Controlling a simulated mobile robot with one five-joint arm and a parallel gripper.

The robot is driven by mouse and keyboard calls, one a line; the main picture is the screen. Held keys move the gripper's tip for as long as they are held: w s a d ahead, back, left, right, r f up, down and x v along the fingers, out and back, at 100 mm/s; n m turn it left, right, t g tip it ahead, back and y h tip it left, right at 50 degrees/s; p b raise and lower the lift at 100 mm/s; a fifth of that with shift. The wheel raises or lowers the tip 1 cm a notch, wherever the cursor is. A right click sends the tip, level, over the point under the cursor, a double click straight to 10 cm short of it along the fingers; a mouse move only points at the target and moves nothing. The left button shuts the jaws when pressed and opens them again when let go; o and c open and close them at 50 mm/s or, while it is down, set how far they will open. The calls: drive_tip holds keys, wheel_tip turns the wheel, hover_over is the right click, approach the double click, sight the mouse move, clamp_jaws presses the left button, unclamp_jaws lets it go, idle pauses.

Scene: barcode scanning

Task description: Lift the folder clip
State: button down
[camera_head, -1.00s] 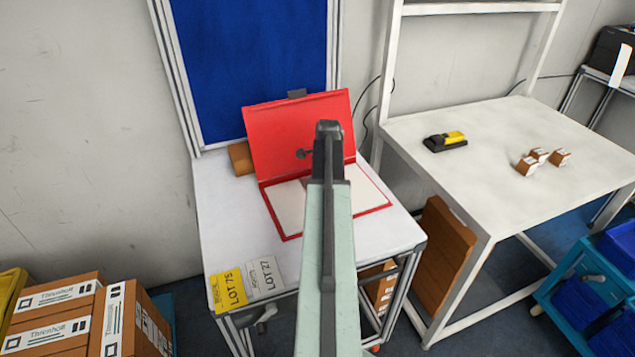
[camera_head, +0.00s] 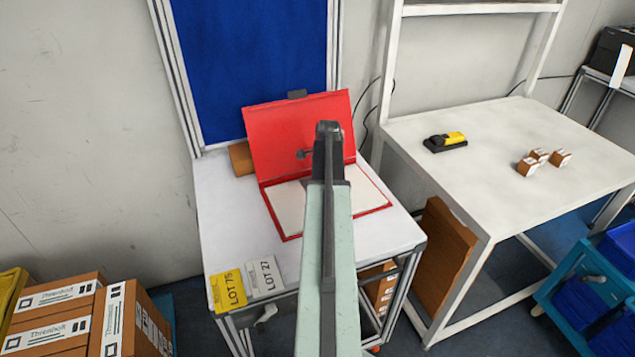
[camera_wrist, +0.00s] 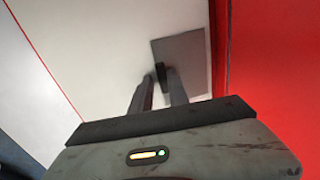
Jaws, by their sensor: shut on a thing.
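An open red folder (camera_head: 277,130) lies on the white table (camera_head: 232,210), its cover leaning up at the back and white paper (camera_head: 290,207) inside. In the wrist view, the folder clip is a grey plate (camera_wrist: 190,50) on the paper beside the red cover, with a small dark upright piece (camera_wrist: 162,72). My gripper (camera_wrist: 159,77) is shut on that dark piece. The plate looks close to the paper; I cannot tell whether it is lifted clear. In the head view my arm hides the gripper and most of the clip.
Yellow and white lot cards (camera_head: 229,291) lie at the table's front left edge. A blue panel (camera_head: 250,60) stands behind. A second white table (camera_head: 500,185) at right holds a yellow-black device (camera_head: 445,142) and small boxes (camera_head: 530,165). Cartons (camera_head: 60,320) stand at lower left.

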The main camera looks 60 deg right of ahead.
drive_tip(key=shift+s+a+f, duration=0.15)
drive_tip(key=shift+a+f, duration=0.15)
drive_tip(key=shift+f, duration=0.1)
drive_tip(key=shift+w+d+r+g+y+p, duration=0.45)
drive_tip(key=shift+w+d+r+p, duration=0.2)
drive_tip(key=shift+p, duration=0.7)
drive_tip(key=shift+r, duration=0.2)
drive_tip(key=shift+w+d+r+g+y+p, duration=0.15)
drive_tip(key=shift+r+g+p, duration=0.1)
drive_tip(key=shift+r+p, duration=0.25)
drive_tip(key=shift+r+g+y+p, duration=0.1)
drive_tip(key=shift+r+g+p, duration=0.1)
drive_tip(key=shift+r+p, duration=0.3)
drive_tip(key=shift+f, duration=0.1)
drive_tip(key=shift+w+d+r+g+p, duration=0.15)
drive_tip(key=shift+w+r+p, duration=0.05)
drive_tip(key=shift+r+p, duration=0.3)
drive_tip(key=shift+w+d+r+g+p, duration=0.15)
drive_tip(key=shift+w+r+p, duration=0.05)
drive_tip(key=shift+r+p, duration=0.25)
